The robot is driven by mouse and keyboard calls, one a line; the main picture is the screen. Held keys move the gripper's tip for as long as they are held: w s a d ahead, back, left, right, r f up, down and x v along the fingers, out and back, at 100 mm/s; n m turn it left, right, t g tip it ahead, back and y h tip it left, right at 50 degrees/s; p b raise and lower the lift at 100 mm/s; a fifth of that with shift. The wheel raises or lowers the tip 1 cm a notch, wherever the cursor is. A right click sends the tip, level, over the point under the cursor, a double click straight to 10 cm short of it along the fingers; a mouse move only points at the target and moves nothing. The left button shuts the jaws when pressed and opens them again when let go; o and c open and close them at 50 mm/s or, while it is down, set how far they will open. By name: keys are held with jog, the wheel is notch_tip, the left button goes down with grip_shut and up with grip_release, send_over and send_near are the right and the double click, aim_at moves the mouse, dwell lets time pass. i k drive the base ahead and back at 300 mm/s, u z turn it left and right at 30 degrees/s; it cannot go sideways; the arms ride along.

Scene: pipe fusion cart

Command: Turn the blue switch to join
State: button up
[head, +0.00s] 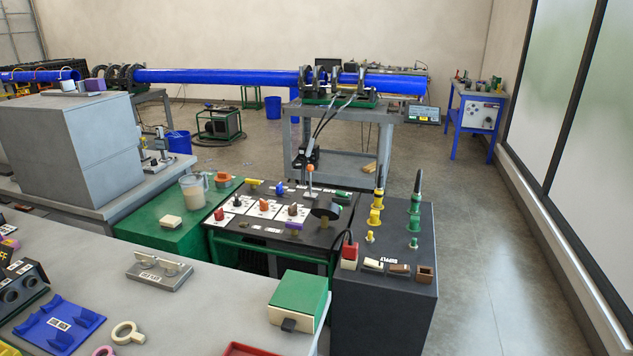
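A small blue switch (279,188) stands in the back row of the dark control panel (262,227), between a yellow knob (253,185) and a lever (310,182) with an orange top. A white label plate lies around its foot. The switch is too small here to tell which way it points or to read its marks. My gripper is not in view, and nothing is seen touching the panel.
A black disc (325,210) rises at the panel's right, beside a dark cabinet (385,315) with yellow and green fittings. A grey workbench (205,300) fills the front left. Blue pipes (215,76) run behind. Floor (500,240) at right is clear.

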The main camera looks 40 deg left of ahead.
aim_at(279, 191)
jog(key=i, duration=4.9)
jog(key=u, duration=2.1)
jog(key=i, duration=1.95)
jog(key=u, duration=3.25)
jog(key=i, duration=0.1)
jog(key=z, duration=0.35)
